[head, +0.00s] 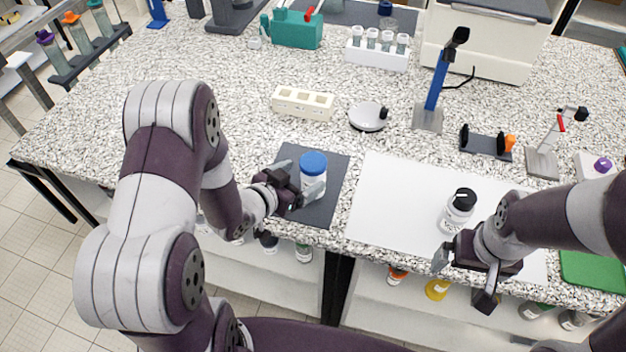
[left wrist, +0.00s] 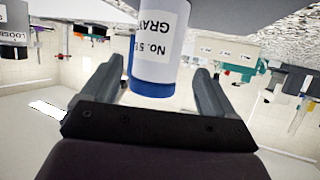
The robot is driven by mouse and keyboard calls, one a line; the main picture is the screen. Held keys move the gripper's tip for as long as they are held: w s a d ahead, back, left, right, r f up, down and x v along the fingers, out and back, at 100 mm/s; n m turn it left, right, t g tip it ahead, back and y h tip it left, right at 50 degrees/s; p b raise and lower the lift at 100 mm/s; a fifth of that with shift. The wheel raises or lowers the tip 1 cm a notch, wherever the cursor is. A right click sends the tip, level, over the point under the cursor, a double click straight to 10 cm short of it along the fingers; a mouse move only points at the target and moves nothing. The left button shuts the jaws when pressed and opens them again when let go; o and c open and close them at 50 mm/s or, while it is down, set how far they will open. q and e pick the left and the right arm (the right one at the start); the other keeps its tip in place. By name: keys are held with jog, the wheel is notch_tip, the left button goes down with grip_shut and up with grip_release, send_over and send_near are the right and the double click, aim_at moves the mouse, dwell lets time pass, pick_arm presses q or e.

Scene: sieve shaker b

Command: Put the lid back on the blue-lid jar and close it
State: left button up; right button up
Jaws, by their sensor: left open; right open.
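The blue-lid jar is a white jar (head: 313,186) with a blue lid (head: 313,162), upright on a dark grey mat (head: 315,218). The lid sits on top of the jar; I cannot tell whether it is tight. In the left wrist view the picture is inverted, with the labelled jar body (left wrist: 158,42) above the blue lid (left wrist: 153,88). My left gripper (head: 300,178) is open, with one finger on each side of the jar and gaps visible in the wrist view. My right gripper (head: 463,279) is open and empty at the table's front edge.
A black-lidded jar (head: 458,208) stands on the white sheet (head: 385,200), just beyond my right gripper. Behind the mat are a cream block with holes (head: 303,103) and a round white dish (head: 367,117). A blue stand (head: 436,85) rises further back. The sheet's left part is clear.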

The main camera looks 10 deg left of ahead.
pick_arm(q)
jog(key=x, duration=0.5)
jog(key=shift+s+d+f+p, duration=0.15)
jog(key=shift+d+p, duration=0.05)
jog(key=shift+p, duration=0.15)
jog(key=shift+s, duration=0.1)
jog(key=c, duration=1.1)
